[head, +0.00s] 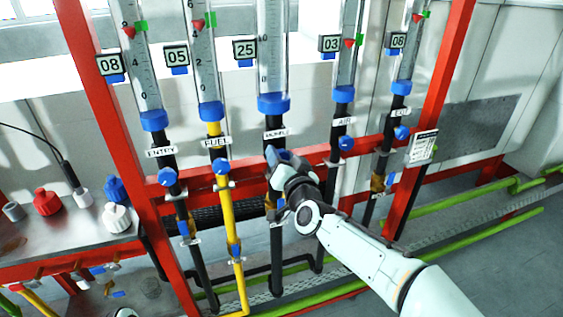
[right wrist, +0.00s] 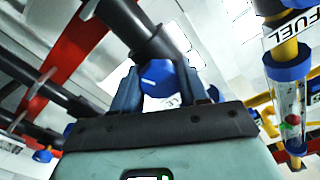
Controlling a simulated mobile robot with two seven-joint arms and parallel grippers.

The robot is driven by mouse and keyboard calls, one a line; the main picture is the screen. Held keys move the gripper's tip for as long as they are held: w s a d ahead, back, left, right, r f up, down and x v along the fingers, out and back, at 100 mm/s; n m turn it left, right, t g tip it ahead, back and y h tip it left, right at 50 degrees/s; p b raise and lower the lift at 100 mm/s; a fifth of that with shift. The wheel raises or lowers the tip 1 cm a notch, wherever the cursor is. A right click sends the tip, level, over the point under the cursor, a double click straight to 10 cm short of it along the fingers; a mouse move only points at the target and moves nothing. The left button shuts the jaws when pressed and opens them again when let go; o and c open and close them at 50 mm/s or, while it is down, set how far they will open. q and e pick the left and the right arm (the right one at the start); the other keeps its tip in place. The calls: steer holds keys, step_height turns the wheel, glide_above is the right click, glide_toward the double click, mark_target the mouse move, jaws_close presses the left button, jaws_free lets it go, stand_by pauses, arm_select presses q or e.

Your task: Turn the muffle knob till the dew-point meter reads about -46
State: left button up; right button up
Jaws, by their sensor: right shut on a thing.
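The muffle knob (right wrist: 158,78) is blue with a white mark, seen in the right wrist view between my fingers on its dark pipe. My right gripper (right wrist: 157,88) is shut on it, one finger on each side. In the head view my right gripper (head: 275,158) covers the knob just below the muffle label (head: 276,133). The muffle flow tube (head: 272,50) rises above, with a display (head: 245,50) reading 25 at its left. I cannot make out a dew-point meter in either view.
Neighbouring blue knobs for entry (head: 168,176), fuel (head: 221,167), air (head: 346,143) and exit (head: 402,132) sit close on both sides. A red frame (head: 105,120) surrounds the pipes. A metal bench (head: 60,235) with red, blue and white caps stands at left.

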steer(key=shift+m+b, duration=0.4)
steer(key=shift+m, duration=0.7)
steer(key=o, duration=1.1)
steer(key=shift+c, duration=0.2)
steer(key=b+v, duration=0.1)
steer(key=v, duration=1.2)
steer(key=shift+s+b, duration=0.15)
steer(key=shift+b, duration=0.2)
